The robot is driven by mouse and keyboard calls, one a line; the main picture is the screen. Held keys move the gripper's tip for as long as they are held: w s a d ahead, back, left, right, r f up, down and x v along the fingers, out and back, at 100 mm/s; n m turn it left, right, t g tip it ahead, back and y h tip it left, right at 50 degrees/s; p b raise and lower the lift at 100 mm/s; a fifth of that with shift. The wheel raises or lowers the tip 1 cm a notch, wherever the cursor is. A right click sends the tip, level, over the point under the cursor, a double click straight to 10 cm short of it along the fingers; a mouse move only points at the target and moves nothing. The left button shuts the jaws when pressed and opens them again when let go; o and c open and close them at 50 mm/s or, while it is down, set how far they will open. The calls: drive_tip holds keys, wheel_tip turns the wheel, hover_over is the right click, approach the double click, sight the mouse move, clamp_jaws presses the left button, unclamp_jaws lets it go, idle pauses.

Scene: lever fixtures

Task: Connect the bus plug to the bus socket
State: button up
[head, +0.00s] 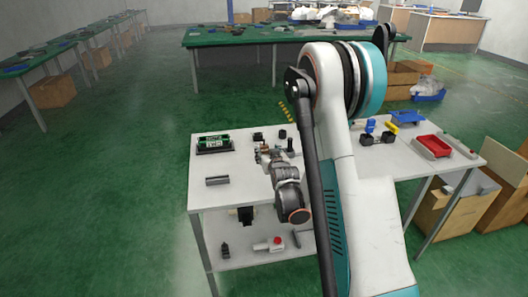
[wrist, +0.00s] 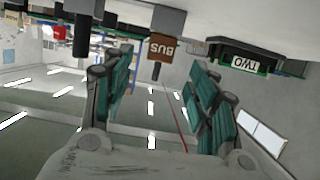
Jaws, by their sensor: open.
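In the wrist view, which is upside down, a brown block labelled BUS (wrist: 163,47) stands on the white tabletop between and beyond my fingers. I cannot tell whether it is the bus plug or the bus socket. My gripper (wrist: 158,65) is open, with its green-padded fingers apart and nothing between them. In the head view my gripper (head: 263,153) is low over the table's middle, close to small black parts (head: 258,137). The other half of the bus connection cannot be made out.
A grey bar (head: 217,181) lies near the front left. A red tray (head: 433,146) and blue bin (head: 407,117) stand right.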

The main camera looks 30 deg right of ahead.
sight(265, 148)
drive_tip(key=b+x, duration=0.2)
drive_tip(key=x, duration=0.4)
drive_tip(key=shift+w+d+f+b, duration=0.1)
drive_tip(key=shift+w+f+b, duration=0.05)
drive_tip(key=shift+w+b, duration=0.15)
drive_tip(key=shift+w+d, duration=0.15)
drive_tip(key=shift+w, duration=0.4)
drive_tip(key=c, duration=1)
